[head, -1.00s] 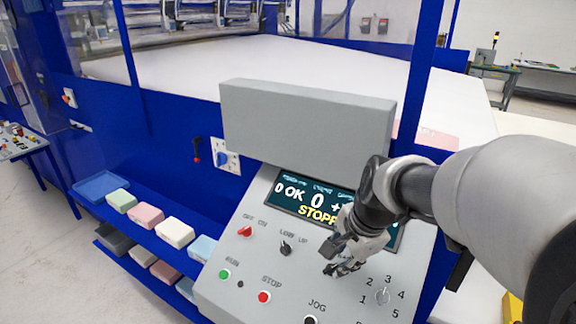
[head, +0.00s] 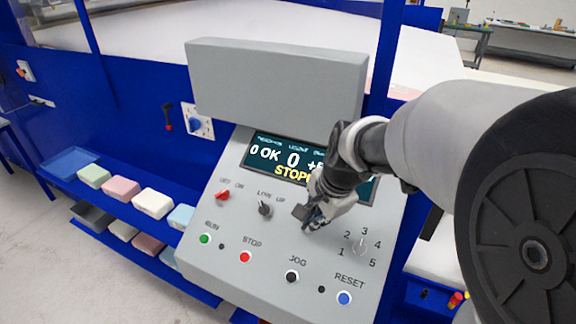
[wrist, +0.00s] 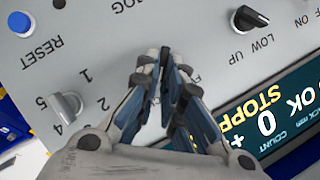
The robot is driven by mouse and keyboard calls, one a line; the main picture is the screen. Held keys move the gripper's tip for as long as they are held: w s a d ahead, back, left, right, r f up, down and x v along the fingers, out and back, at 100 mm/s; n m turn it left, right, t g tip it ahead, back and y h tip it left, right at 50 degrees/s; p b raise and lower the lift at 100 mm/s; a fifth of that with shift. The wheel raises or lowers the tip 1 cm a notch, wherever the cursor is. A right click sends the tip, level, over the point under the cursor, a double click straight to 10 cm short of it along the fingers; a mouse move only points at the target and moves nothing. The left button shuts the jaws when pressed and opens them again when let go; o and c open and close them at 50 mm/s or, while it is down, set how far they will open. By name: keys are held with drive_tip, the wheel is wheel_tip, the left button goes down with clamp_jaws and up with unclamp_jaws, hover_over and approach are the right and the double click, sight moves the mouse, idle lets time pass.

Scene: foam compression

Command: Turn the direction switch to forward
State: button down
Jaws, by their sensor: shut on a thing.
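My gripper (head: 309,222) is at the sloped grey control panel (head: 222,255), between the LOW/UP switch and the numbered dial. In the wrist view my gripper (wrist: 165,58) points at the panel with its fingertips close together. The direction switch is not visible as such; the fingers cover the spot where it seems to be, and only parts of a label show beside them. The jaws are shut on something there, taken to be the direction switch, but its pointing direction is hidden. The display (head: 262,158) shows a partly covered yellow word beginning "STOP".
The black LOW/UP switch (head: 265,209), red switch (head: 222,195), numbered dial (head: 359,246), green RUN (head: 204,238), red STOP (head: 244,257), black JOG (head: 292,276) and blue RESET (head: 344,298) buttons surround my gripper. Foam blocks (head: 152,203) lie on a blue shelf at left.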

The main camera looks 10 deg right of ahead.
drive_tip(key=shift+r+n+p, duration=0.15)
drive_tip(key=shift+n+p, duration=0.25)
drive_tip(key=shift+p, duration=0.1)
drive_tip(key=shift+w+a+r+n+g+h+p, duration=0.15)
drive_tip(key=shift+n+g+p, duration=0.15)
drive_tip(key=shift+n+p, duration=0.25)
drive_tip(key=shift+w+n+g+h+p, duration=0.15)
drive_tip(key=shift+n+g+p, duration=0.2)
drive_tip(key=shift+p, duration=0.3)
drive_tip(key=n+p, duration=0.1)
drive_tip(key=n+g+p, duration=0.1)
drive_tip(key=n+h+p, duration=0.1)
drive_tip(key=n, duration=0.1)
drive_tip(key=shift+w+a+p, duration=0.25)
drive_tip(key=shift+p, duration=0.1)
drive_tip(key=n+h+p, duration=0.1)
drive_tip(key=n, duration=0.1)
drive_tip(key=n+g+h+p, duration=0.1)
drive_tip(key=shift+w+a+n, duration=0.2)
drive_tip(key=shift+a+n, duration=0.15)
drive_tip(key=shift+n, duration=0.05)
drive_tip(key=n, duration=0.1)
drive_tip(key=n+h, duration=0.1)
drive_tip(key=n, duration=0.1)
drive_tip(key=shift+a+f+n+g+h, duration=0.25)
drive_tip(key=shift+a+n+h, duration=0.05)
drive_tip(key=shift+n, duration=0.1)
drive_tip(key=c, duration=1.7)
unclamp_jaws()
